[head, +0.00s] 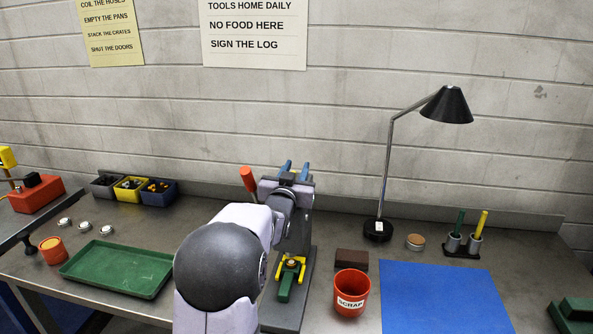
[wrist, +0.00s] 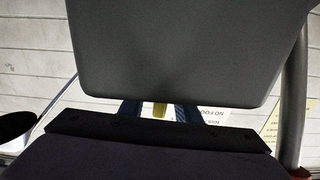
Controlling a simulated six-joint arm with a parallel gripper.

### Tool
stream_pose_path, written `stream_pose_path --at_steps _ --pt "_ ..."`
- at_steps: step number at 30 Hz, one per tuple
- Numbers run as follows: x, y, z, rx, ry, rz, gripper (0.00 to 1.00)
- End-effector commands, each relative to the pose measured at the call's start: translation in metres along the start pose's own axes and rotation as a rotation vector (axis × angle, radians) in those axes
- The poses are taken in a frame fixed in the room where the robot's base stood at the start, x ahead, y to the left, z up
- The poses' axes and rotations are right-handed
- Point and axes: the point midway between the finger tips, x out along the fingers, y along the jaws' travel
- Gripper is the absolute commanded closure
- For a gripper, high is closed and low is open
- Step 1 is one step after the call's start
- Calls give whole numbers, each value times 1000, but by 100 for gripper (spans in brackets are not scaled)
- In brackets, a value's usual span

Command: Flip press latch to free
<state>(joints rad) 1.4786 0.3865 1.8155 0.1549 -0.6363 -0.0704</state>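The press (head: 307,262) stands mid-bench, a grey column and base mostly hidden behind my arm. Its lever ends in an orange-red grip (head: 248,179) up on the left. A green part (head: 286,284) sits between yellow jaws at its base. My gripper (head: 295,170) is at the top of the press, with two blue fingers apart. In the wrist view, a large grey block (wrist: 185,50) fills the top, and a small yellowish piece (wrist: 159,110) shows between the fingers with gaps beside it. It may be the latch; its position and any contact cannot be told.
A green tray (head: 118,268) lies left, with bins (head: 130,188) behind. A red scrap cup (head: 351,293), brown block (head: 351,260) and blue mat (head: 440,297) are right of the press. A lamp (head: 378,229) stands behind them.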

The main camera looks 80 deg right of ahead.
Motion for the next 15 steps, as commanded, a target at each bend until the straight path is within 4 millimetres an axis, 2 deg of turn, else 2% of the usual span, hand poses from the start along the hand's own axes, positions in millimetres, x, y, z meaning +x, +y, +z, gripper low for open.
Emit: stream_pose_path --at_steps 10,15 --pt "-1 0 0 1 1 0 70" --pt "-10 0 1 1 2 0 70"
